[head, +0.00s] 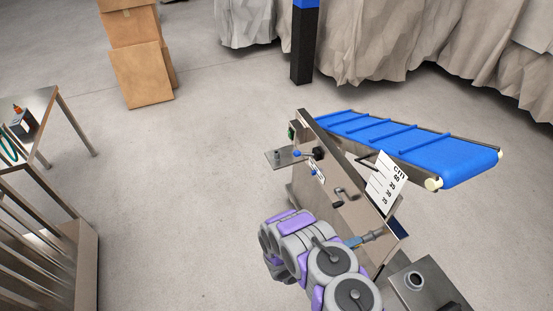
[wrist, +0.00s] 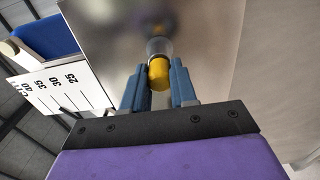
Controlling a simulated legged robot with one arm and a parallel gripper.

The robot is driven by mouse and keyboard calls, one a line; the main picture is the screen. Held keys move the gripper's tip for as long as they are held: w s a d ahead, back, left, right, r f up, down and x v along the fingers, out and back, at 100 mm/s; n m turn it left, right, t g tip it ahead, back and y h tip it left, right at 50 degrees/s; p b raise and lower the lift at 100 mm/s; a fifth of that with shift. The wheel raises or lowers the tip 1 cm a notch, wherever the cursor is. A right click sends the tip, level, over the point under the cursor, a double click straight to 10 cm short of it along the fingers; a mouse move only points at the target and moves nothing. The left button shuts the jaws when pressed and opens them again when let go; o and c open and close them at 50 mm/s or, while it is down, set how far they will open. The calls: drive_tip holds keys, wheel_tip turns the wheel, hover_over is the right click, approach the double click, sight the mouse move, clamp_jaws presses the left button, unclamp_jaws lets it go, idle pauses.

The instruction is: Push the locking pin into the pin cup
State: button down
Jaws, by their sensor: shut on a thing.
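The locking pin (wrist: 159,74) shows its yellow end in the wrist view. My gripper (wrist: 160,82) has its two blue fingers on either side of that yellow end and is shut on it. The grey round pin cup (wrist: 159,47) sits on the steel panel directly beyond the pin, and the two line up. How deep the pin sits in the cup is hidden. In the head view my gripper (head: 354,242) is at the lower part of the machine's slanted steel side, by the grey cup fitting (head: 373,236); my arm covers part of the area.
The dough machine (head: 335,180) carries a white cm scale (head: 387,182), a dark knob (head: 318,153) and a small side shelf (head: 280,158). A blue conveyor (head: 420,150) extends behind it. A steel table (head: 30,125) stands left. Open floor lies between.

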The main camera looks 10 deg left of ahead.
idle(0.3)
drive_tip(key=shift+p+v, duration=1.05)
drive_tip(key=shift+v, duration=1.4)
drive_tip(key=p+v, duration=0.1)
drive_tip(key=v, duration=0.5)
drive_tip(key=shift+p, duration=0.35)
drive_tip(key=shift+a, duration=0.1)
